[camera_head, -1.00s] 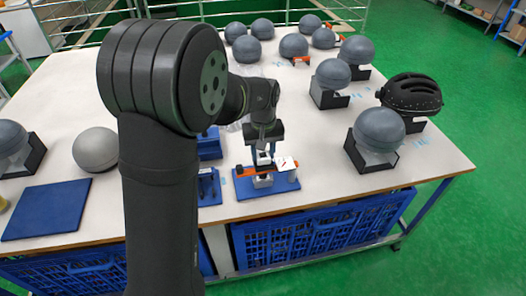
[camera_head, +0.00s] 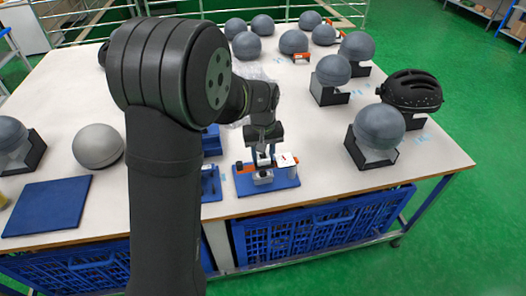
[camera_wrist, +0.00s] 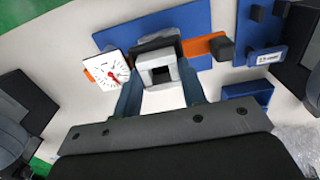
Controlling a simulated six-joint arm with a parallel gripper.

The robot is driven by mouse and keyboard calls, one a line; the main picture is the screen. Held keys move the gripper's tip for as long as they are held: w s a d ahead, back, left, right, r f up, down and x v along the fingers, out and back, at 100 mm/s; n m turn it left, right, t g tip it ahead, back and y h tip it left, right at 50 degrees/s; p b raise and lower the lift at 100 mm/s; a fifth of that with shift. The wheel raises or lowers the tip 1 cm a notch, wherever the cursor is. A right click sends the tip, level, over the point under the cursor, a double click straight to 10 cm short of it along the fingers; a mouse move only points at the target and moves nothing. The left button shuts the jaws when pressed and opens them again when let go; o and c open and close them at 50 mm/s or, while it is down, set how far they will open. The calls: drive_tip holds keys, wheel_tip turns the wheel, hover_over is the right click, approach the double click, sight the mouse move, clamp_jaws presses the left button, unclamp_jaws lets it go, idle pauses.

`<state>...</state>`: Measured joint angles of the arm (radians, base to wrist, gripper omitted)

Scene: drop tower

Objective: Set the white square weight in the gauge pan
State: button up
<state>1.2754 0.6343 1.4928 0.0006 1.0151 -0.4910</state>
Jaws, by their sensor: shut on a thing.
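The white square weight (camera_wrist: 158,59) has a dark square hole and sits between the two fingers of my gripper (camera_wrist: 160,80) in the wrist view. The gripper is shut on it. The gauge has a blue base (camera_wrist: 190,22), an orange beam (camera_wrist: 203,45), and a white dial (camera_wrist: 105,70) with a red needle. Its grey pan (camera_wrist: 152,42) shows just beyond the weight, partly hidden by it. In the head view my gripper (camera_head: 263,160) points down over the gauge base (camera_head: 283,182), beside the dial (camera_head: 287,160). I cannot tell whether weight and pan touch.
Blue stands (camera_head: 211,184) stand close to the left of the gauge. A grey dome (camera_head: 98,146) and a flat blue mat (camera_head: 47,206) lie further left. A dome on a black stand (camera_head: 379,128) and a black helmet (camera_head: 411,92) are to the right. The table's front edge is near.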

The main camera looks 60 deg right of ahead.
drive_tip(key=o, duration=0.8)
drive_tip(key=shift+o, duration=0.2)
wheel_tip(320, 180, up, 11)
idle(0.4)
drive_tip(key=shift+f, duration=0.1)
wheel_tip(320, 180, down, 8)
drive_tip(key=shift+f, duration=0.2)
idle(0.5)
